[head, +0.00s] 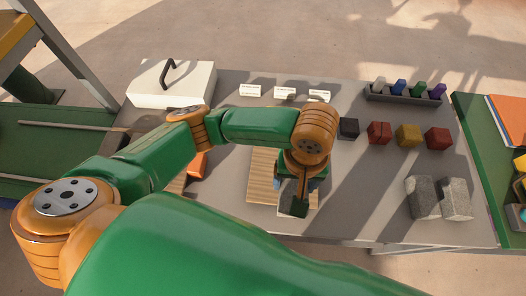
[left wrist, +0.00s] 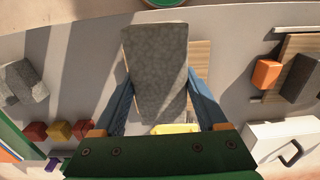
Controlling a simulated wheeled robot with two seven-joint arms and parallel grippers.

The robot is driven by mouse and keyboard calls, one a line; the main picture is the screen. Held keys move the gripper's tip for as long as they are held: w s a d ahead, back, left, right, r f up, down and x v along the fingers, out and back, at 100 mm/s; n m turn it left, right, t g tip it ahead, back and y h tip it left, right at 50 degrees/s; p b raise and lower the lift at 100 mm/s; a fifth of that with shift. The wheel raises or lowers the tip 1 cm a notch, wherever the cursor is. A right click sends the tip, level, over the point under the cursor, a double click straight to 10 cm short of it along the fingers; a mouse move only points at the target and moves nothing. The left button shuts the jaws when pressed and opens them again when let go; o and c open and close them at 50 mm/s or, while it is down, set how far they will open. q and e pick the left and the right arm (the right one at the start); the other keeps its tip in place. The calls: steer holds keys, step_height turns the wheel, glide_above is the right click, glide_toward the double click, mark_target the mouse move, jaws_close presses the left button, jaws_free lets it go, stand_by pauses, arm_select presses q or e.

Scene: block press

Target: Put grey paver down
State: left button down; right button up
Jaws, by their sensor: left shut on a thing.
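My left gripper (head: 300,184) is over the middle of the grey table, pointing down. In the left wrist view its two blue fingers (left wrist: 158,100) are shut on the sides of a grey paver (left wrist: 156,65), a rough speckled block. In the head view the gripper and arm hide much of the paver. A pale wooden board (head: 262,180) lies under it and also shows beside the paver in the left wrist view (left wrist: 200,65). I cannot tell whether the paver touches the board. My right gripper is not in view.
Two grey blocks (head: 422,197) stand on the table's right. A row of black, red and yellow blocks (head: 408,135) lies behind them, near a dark rack (head: 402,96) of coloured pegs. A white box (head: 172,86) with a handle stands back left. An orange block (left wrist: 266,73) lies near another board.

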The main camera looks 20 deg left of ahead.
arm_select(q)
steer(key=w+a+f+b, duration=0.1)
steer(key=w+a+f, duration=0.3)
steer(key=w+a+f+b, duration=0.1)
steer(key=w+a+f, duration=0.2)
steer(key=a+f, duration=0.1)
steer(key=shift+w+a+f, duration=0.1)
steer(key=shift+w+f, duration=0.3)
steer(key=shift+f, duration=1.55)
jaws_free()
steer(key=shift+f, duration=0.1)
step_height(320, 180, up, 12)
steer(key=shift+p, duration=0.45)
steer(key=shift+s, duration=0.15)
